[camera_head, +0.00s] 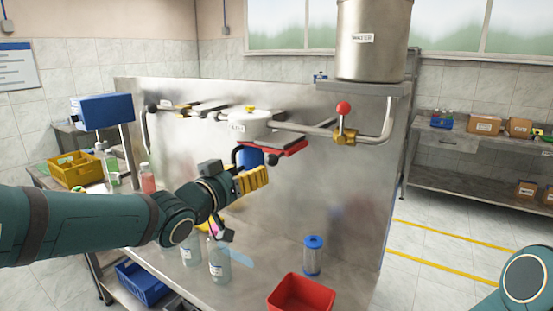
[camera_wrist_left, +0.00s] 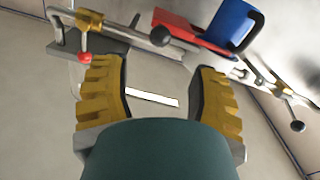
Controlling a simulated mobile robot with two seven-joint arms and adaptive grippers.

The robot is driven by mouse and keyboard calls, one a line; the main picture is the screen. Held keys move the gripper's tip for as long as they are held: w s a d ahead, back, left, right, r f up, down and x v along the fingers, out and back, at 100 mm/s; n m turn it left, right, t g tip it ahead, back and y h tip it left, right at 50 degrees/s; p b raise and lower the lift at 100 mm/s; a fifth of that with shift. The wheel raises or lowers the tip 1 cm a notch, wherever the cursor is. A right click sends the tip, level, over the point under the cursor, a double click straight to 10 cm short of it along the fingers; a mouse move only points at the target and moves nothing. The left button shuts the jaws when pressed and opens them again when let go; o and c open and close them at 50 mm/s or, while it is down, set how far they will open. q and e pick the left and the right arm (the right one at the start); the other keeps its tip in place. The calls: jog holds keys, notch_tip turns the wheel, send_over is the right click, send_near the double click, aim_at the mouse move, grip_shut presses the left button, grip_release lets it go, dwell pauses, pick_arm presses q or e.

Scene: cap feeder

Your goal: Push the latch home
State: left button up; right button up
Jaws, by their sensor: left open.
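My left gripper (camera_head: 252,180) reaches in front of the steel panel, below the white round feeder (camera_head: 247,123). In the left wrist view its yellow fingers (camera_wrist_left: 160,98) are apart with nothing gripped between them. A red bracket (camera_head: 275,149) sits below the feeder with a blue cup (camera_head: 250,157), partly hidden by my gripper. In the left wrist view the red bracket (camera_wrist_left: 183,27) and blue cup (camera_wrist_left: 232,24) lie beyond the fingers. A black knob (camera_wrist_left: 160,36) on a rod is beside the bracket. I cannot tell for sure which part is the latch. My right gripper is out of view.
A red-balled valve lever (camera_head: 343,109) and pipe stand right of the feeder, under the steel tank (camera_head: 371,42). A yellow crate (camera_head: 73,170) is at left.

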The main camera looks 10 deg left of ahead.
aim_at(277, 157)
pick_arm(q)
jog(key=x, duration=1.2)
jog(key=shift+d+b, duration=0.1)
jog(key=shift+b, duration=0.3)
jog(key=shift+o, duration=0.2)
grip_shut()
